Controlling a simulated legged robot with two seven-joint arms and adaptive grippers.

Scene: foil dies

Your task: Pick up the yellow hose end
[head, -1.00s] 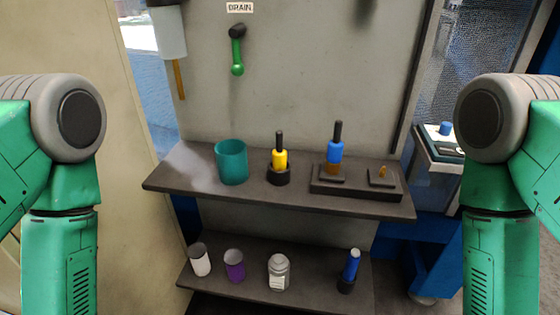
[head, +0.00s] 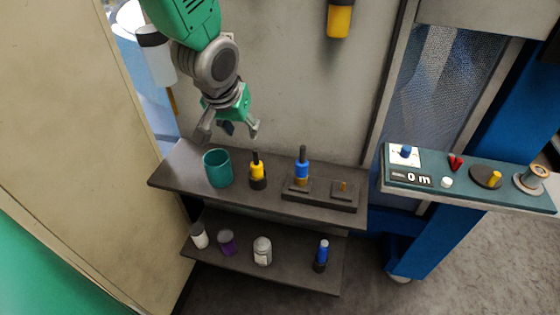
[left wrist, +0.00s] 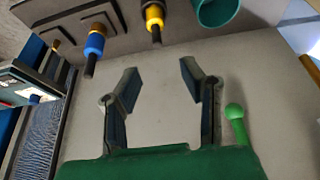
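The yellow hose end (head: 257,170) has a black tip and stands upright in a dark round holder on the upper shelf, between the teal cup (head: 218,168) and the blue hose end (head: 302,170). It also shows at the top of the left wrist view (left wrist: 154,14). My left gripper (head: 228,131) is above the back of the shelf, up and to the left of the yellow hose end, apart from it. In the left wrist view its two fingers (left wrist: 159,80) are spread with nothing between them. My right gripper is in neither view.
The blue hose end stands on a dark block (head: 330,199). The lower shelf (head: 290,272) holds several small containers and a blue tool (head: 321,255). A control panel (head: 460,190) is at the right. A green-knobbed lever (left wrist: 236,118) is near the gripper's right finger.

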